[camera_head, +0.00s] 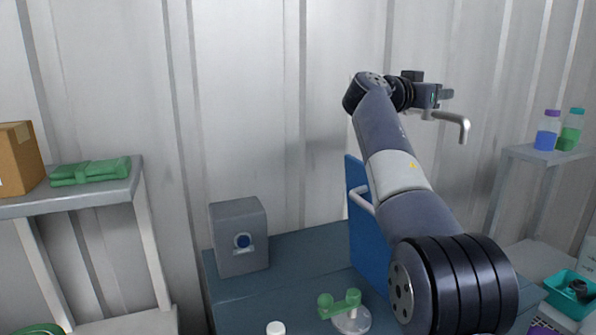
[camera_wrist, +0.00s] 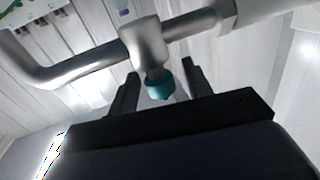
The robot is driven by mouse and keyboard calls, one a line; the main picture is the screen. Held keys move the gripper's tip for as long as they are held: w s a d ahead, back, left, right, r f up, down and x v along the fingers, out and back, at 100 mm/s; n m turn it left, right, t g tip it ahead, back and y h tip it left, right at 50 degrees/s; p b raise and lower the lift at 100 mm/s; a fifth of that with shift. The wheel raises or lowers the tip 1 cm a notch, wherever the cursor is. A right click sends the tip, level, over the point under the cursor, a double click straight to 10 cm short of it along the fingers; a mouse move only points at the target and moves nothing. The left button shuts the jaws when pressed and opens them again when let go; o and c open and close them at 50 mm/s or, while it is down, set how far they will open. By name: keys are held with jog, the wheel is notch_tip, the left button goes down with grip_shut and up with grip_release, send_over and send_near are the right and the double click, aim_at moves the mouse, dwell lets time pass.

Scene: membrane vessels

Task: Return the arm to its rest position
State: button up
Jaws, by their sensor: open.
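My arm reaches up from the lower right of the head view. My gripper (camera_head: 440,95) is at its far end, high in front of the corrugated wall. In the wrist view the two black fingers of my gripper (camera_wrist: 160,70) stand apart. A grey metal pipe with a bent end (camera_head: 452,120) is close by the gripper. The pipe (camera_wrist: 85,68) crosses the wrist view beyond the fingers. A teal tip (camera_wrist: 160,87) under its fitting shows between the fingers. I cannot tell whether they touch it.
A dark blue table (camera_head: 290,265) carries a grey box (camera_head: 240,238), a blue upright panel (camera_head: 362,240) and a green-armed stand (camera_head: 350,318). A left shelf (camera_head: 70,200) holds a cardboard box and green cloth. A right shelf (camera_head: 540,155) holds two bottles.

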jog(key=shift+r, duration=0.1)
dwell(0.4)
jog(key=b+v, duration=0.2)
jog(key=v, duration=0.9)
jog(key=p+x, duration=0.3)
jog(key=x, duration=0.8)
jog(key=shift+d, duration=0.2)
jog(key=shift+a+f+n+t+y+b, duration=0.1)
jog(key=shift+f+n+t+y+b, duration=0.25)
jog(key=shift+b, duration=0.55)
jog(key=shift+s+r+n+t+y+b, duration=0.2)
jog(key=shift+n+t+y+b, duration=0.15)
jog(key=shift+n+t+y, duration=0.3)
jog(key=shift+w+n+t+y, duration=0.1)
jog(key=shift+n+t+y, duration=0.25)
jog(key=shift+t, duration=0.25)
jog(key=shift+r+n+t+y+p, duration=0.25)
jog(key=shift+n+t+y+p, duration=0.55)
jog(key=shift+n+t+y, duration=0.4)
jog(key=n+y+p, duration=0.1)
jog(key=y+p, duration=0.1)
jog(key=p, duration=0.1)
jog(key=shift+w+r+t, duration=0.1)
jog(key=shift+t, duration=0.3)
